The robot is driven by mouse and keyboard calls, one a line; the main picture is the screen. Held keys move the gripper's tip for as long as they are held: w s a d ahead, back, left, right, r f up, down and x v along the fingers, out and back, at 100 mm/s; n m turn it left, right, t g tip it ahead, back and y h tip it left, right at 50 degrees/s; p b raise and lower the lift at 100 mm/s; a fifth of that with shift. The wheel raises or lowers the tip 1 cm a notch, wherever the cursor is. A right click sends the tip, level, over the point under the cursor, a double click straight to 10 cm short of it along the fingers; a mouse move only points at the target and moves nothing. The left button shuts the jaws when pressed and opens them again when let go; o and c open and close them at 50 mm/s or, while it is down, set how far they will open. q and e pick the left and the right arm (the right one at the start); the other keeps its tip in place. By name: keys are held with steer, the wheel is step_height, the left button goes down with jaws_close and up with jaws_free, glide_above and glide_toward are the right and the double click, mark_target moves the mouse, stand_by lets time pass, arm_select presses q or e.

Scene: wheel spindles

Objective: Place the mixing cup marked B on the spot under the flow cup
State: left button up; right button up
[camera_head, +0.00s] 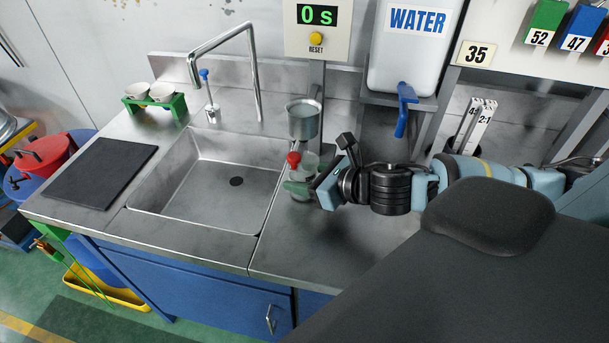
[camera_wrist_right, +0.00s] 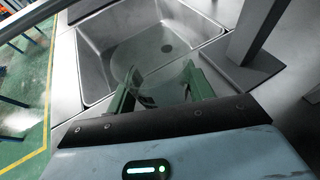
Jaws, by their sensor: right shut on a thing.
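The flow cup (camera_head: 303,120) is a grey metal cup held on a post beside the sink, with a red part (camera_head: 293,158) just below it. My right gripper (camera_head: 298,186) reaches in from the right and is shut on a clear mixing cup (camera_head: 308,164), right below the flow cup. The cup looks upright; I cannot tell whether its base touches the counter. In the right wrist view the clear cup (camera_wrist_right: 162,92) shows faintly between the green fingers (camera_wrist_right: 160,86). No letter B is readable, and the spot under the flow cup is hidden. My left gripper is out of view.
The sink (camera_head: 225,175) with its tall tap lies left of my right gripper. A timer (camera_head: 317,20) reads 0 s above. A WATER tank (camera_head: 415,45) with a blue tap hangs to the right. A green rack (camera_head: 155,103) holds white cups; a dark mat (camera_head: 100,172) lies far left.

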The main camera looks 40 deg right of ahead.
steer(key=shift+f, duration=0.15)
steer(key=o, duration=0.9)
steer(key=shift+c, duration=0.2)
steer(key=shift+o, duration=0.9)
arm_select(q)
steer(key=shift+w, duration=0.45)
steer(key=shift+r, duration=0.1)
